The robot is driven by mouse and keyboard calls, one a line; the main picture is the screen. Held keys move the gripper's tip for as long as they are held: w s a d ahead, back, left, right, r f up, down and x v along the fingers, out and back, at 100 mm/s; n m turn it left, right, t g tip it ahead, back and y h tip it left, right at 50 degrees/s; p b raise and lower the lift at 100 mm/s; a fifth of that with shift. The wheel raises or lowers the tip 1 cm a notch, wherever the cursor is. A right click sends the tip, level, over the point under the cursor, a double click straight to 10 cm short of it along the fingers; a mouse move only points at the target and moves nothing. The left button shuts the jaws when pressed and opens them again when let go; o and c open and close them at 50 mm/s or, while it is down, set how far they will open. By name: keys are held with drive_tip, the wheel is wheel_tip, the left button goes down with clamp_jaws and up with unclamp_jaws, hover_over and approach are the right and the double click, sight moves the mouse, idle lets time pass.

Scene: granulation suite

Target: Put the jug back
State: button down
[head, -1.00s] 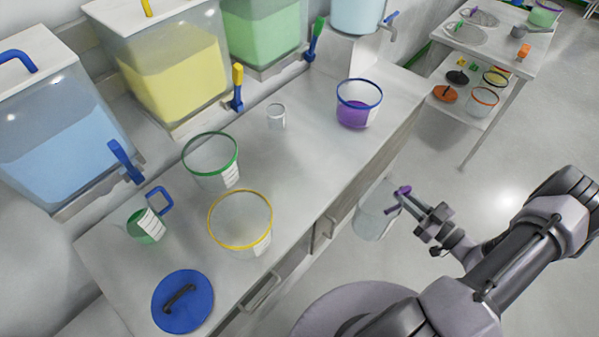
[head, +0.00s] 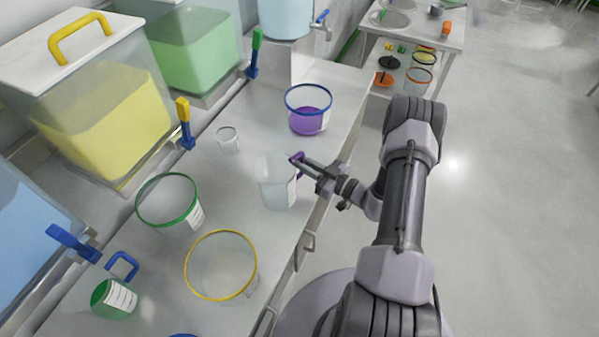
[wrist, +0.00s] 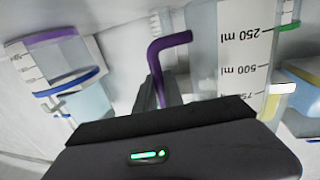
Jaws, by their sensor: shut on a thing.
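The jug (head: 275,187) is clear, with a purple handle and a white label, and looks upright. It is over the front part of the counter, between the yellow-rimmed tub and the blue-rimmed tub; I cannot tell whether its base touches the counter. My gripper (head: 304,162) reaches in from the right and is shut on the purple handle. In the wrist view, the jug wall (wrist: 245,45) with its ml scale fills the right, and the handle (wrist: 168,48) rises from between the jaws. A second jug (head: 113,299), with a blue handle and green contents, stands at the lower left.
On the counter are a blue-rimmed tub (head: 308,112) with purple contents, an empty green-rimmed tub (head: 168,203), a yellow-rimmed tub (head: 221,267) and a small clear beaker (head: 228,140). Large tanks with taps line the back, including a yellow one (head: 105,125). A cart (head: 440,45) stands beyond.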

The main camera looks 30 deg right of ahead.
drive_tip(key=shift+w+a+f, duration=0.15)
drive_tip(key=shift+w+f, duration=0.05)
drive_tip(key=shift+f, duration=0.15)
drive_tip(key=shift+f+b, duration=0.6)
drive_tip(key=shift+f, duration=1.05)
drive_tip(key=c, duration=1.4)
unclamp_jaws()
drive_tip(key=shift+c, duration=0.2)
drive_tip(key=shift+r, duration=0.1)
